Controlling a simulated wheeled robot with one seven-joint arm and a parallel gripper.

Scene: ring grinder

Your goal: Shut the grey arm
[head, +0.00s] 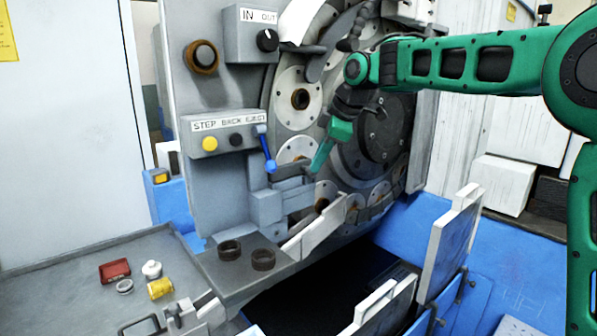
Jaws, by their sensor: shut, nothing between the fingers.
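A grey bar (295,181) on the grey block (268,207), low on the front of the grinder, looks like the grey arm. It sits in front of the ring of round holders. My gripper (317,167) points down and left, with its green fingers together and empty. The fingertips are close to the right end of the bar; I cannot tell whether they touch it. How far the arm stands open is not clear at this size.
A blue lever (268,150) hangs just left of my gripper, below the button box (223,134). A pale slanted chute (315,228) lies below. Two dark rings (263,260) rest on the ledge. A grey tray (75,275) with small parts is at lower left.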

